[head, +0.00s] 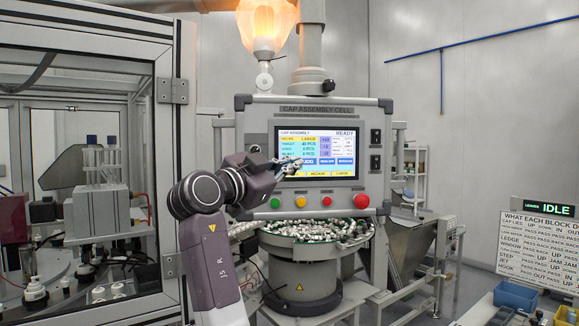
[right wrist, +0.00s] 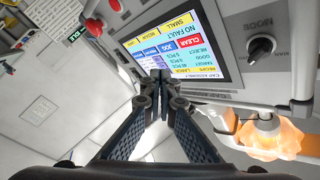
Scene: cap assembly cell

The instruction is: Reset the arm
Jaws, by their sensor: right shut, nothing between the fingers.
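My right arm (head: 205,235) rises from the bottom middle of the head view and is bent at its dark purple joint. My right gripper (head: 296,166) is shut and empty, in front of the lower left part of the lit touchscreen (head: 335,140). In the right wrist view, the closed fingertips (right wrist: 160,82) lie over the edge of the same touchscreen (right wrist: 185,45). I cannot tell whether they touch the screen. The gripper hides part of the screen. My left gripper is not in view.
Green (head: 275,203), yellow (head: 301,201) and red (head: 361,201) buttons sit below the screen. A bowl full of small parts (head: 320,232) stands under the panel. A framed glass enclosure (head: 168,140) is close on the left.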

